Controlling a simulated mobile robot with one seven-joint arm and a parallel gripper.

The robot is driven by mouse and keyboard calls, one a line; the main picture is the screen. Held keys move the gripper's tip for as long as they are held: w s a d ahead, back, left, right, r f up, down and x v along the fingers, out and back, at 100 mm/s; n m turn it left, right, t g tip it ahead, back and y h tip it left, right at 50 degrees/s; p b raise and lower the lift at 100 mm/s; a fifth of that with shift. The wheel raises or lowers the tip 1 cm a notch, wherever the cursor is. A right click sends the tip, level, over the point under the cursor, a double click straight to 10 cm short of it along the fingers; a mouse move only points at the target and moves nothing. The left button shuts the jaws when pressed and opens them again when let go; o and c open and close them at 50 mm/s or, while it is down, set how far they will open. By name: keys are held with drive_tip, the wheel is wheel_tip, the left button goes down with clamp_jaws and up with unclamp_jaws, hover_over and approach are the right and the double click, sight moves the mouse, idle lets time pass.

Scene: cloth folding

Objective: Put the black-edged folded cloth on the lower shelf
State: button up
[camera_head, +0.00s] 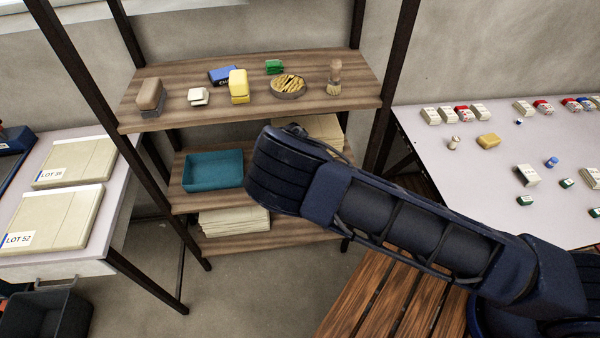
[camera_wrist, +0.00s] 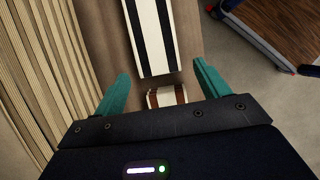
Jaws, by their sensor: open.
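In the wrist view, a white folded cloth with black bands along it (camera_wrist: 150,42) lies just beyond my gripper (camera_wrist: 161,70). A smaller white folded cloth with a brown band (camera_wrist: 154,98) lies nearer, between the teal fingers. My gripper is open, with a finger on each side of this near cloth; I cannot tell if either touches it. In the head view my arm reaches to the shelf unit, and the gripper and both banded cloths are hidden. The lower shelf (camera_head: 285,238) carries a stack of pale folded cloths (camera_head: 232,222).
Pale layered stacks (camera_wrist: 48,75) rise close on the left in the wrist view. The middle shelf holds a teal tray (camera_head: 212,171) and a pale stack (camera_head: 318,130). The top shelf (camera_head: 190,105) bears small items. Tables stand on both sides; a slatted wooden surface (camera_head: 375,300) is in front.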

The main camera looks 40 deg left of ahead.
drive_tip(key=shift+s+a, duration=1.7)
drive_tip(key=shift+a, duration=0.05)
